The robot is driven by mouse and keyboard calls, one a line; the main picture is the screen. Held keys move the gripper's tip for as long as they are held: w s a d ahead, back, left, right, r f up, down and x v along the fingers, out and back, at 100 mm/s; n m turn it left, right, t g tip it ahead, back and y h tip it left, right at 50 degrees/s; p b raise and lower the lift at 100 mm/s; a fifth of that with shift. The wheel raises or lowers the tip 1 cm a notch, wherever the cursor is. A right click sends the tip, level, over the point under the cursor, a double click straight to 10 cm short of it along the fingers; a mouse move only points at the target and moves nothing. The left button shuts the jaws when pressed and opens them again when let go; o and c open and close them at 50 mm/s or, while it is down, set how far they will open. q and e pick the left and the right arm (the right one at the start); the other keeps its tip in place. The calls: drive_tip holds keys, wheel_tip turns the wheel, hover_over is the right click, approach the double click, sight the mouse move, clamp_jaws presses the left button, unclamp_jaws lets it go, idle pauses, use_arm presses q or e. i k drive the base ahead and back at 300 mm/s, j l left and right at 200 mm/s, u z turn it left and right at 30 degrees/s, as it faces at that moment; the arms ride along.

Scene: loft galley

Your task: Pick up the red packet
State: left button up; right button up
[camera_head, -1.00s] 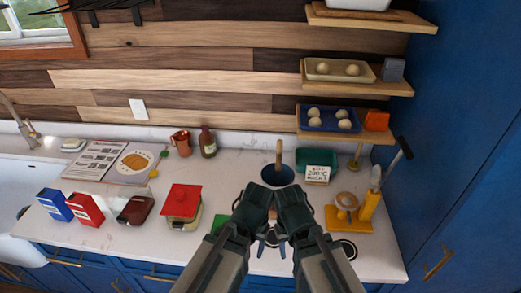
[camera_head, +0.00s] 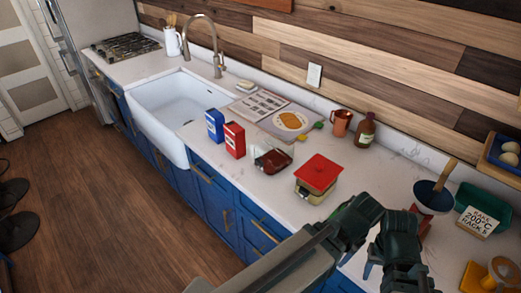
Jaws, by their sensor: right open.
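The red packet (camera_head: 234,140) stands upright on the white counter, near its front edge and just right of a blue packet (camera_head: 215,125). Nothing touches it but the counter, as far as I can see.
A dark red glossy container (camera_head: 272,159) and a red-topped box (camera_head: 318,176) stand between packet and grippers. Behind are an open book (camera_head: 285,120), copper mug (camera_head: 341,123) and brown bottle (camera_head: 365,132). The white sink (camera_head: 180,105) is to the left.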

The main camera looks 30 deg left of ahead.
sight(234, 134)
drive_tip(key=u, duration=1.05)
